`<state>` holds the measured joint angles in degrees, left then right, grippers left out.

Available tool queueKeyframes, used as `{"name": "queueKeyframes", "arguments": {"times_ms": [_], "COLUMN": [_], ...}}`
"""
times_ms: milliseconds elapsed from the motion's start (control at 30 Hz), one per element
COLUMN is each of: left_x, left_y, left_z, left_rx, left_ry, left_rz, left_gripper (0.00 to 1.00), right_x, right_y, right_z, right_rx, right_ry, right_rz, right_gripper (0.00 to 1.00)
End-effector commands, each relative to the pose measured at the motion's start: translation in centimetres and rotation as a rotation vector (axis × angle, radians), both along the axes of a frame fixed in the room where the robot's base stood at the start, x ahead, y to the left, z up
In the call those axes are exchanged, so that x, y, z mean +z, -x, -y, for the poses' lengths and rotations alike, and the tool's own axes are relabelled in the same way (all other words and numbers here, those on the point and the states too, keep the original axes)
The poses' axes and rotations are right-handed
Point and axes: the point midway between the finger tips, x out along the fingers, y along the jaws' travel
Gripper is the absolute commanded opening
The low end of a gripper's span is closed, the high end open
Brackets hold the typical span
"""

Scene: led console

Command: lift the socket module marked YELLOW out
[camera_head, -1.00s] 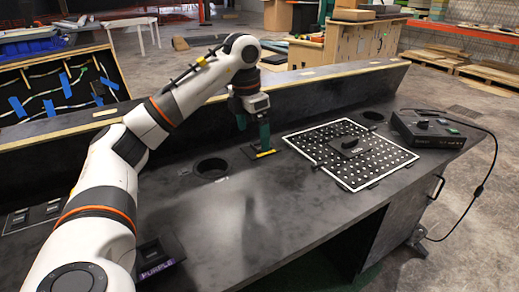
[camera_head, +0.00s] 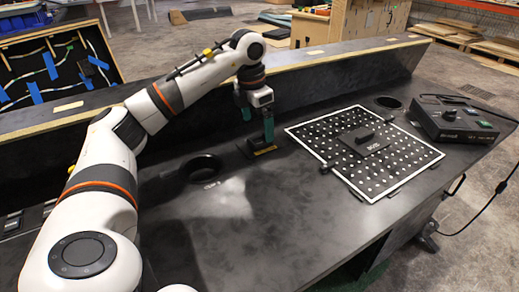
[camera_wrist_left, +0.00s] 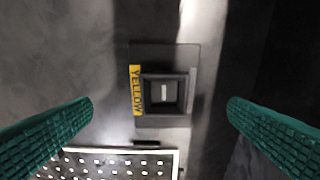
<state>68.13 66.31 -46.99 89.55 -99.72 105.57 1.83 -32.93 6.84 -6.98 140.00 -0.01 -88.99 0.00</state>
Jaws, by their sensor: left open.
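The socket module marked YELLOW (camera_head: 262,151) sits on the dark console top, close to the back ledge. In the left wrist view the module (camera_wrist_left: 164,92) is a dark square block with a raised rim, and its yellow label (camera_wrist_left: 136,90) lies along its left side. My left gripper (camera_head: 257,138) points down over the module. In the left wrist view its green fingers (camera_wrist_left: 160,108) are wide apart, one on each side of the module, with nothing between them touching. My right gripper is not in view.
A white-bordered dotted board (camera_head: 318,142) with a dark handled block (camera_head: 365,140) lies to the right. A control box (camera_head: 452,119) with a cable stands beyond it. A round hole (camera_head: 199,168) is left of the module. The console front is clear.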

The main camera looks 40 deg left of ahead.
Motion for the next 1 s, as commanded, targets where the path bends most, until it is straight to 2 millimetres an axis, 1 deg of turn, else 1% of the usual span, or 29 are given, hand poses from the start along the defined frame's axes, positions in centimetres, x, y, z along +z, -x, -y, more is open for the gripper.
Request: {"name": "queueKeyframes", "arguments": {"times_ms": [167, 267, 400, 500, 733, 767, 1000], "left_x": [-1.0, -2.2, -4.4, -5.5, -5.6, -5.6, -5.5], "left_y": [-0.1, -0.3, -0.7, -0.8, -0.9, -0.9, -0.9], "left_z": [-0.1, -0.2, -0.3, -0.3, -0.2, -0.2, -0.2], "left_rx": [0.0, 0.001, 0.001, 0.001, 0.001, 0.001, 0.0], "left_ry": [0.0, -0.001, -0.002, -0.001, -0.001, -0.001, -0.001], "left_rz": [-0.001, -0.002, -0.003, -0.001, -0.001, 0.0, 0.0], "left_gripper": [0.98, 0.98, 0.98, 0.98, 0.98, 0.95, 0.56], "right_x": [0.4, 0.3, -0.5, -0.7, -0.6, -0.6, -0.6], "right_y": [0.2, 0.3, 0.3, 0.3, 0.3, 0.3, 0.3], "right_z": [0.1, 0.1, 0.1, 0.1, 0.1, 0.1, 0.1], "right_rx": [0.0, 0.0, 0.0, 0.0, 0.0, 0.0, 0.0], "right_ry": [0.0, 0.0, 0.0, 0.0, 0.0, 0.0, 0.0], "right_rz": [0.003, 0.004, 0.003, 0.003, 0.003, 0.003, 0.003], "right_gripper": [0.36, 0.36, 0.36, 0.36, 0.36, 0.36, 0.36]}}
